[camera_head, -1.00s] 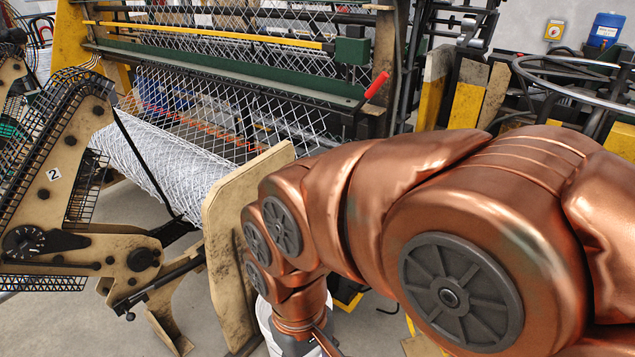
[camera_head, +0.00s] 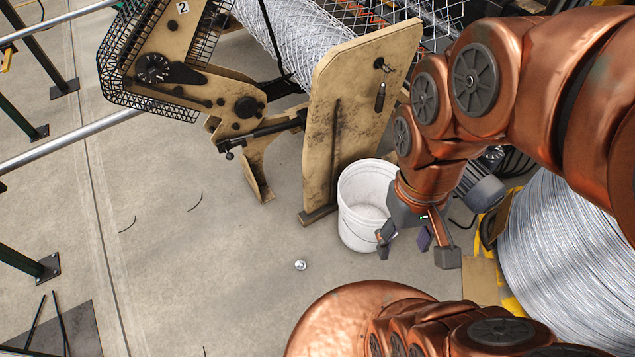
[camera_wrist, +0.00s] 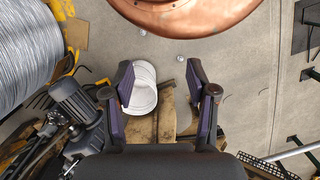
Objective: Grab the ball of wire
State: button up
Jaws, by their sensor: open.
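A small silvery ball of wire (camera_head: 300,265) lies on the concrete floor, to the left of and nearer than the white bucket in the head view. In the wrist view a small round silvery thing, apparently this ball (camera_wrist: 180,57), lies beyond the fingertips. A second small light thing (camera_wrist: 142,32) lies nearer my copper body; I cannot tell what it is. My gripper (camera_head: 417,245) is open and empty, pointing down beside the bucket, right of the ball and apart from it. In the wrist view the spread fingers of my gripper (camera_wrist: 160,78) frame part of the bucket.
The white bucket (camera_head: 360,228) stands against a tan machine plate (camera_head: 335,115). A large spool of wire (camera_head: 560,255) and a motor (camera_head: 480,188) are at the right. Thin wire scraps (camera_head: 195,202) lie on the floor. The floor left of the ball is mostly clear.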

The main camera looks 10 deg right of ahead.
aim_at(302, 265)
jog(key=z, duration=0.65)
jog(key=k, duration=0.8)
jog(key=u, duration=0.85)
jog(key=i, duration=0.5)
jog(key=u, duration=3.1)
jog(key=k, duration=1.3)
jog(key=z, duration=0.75)
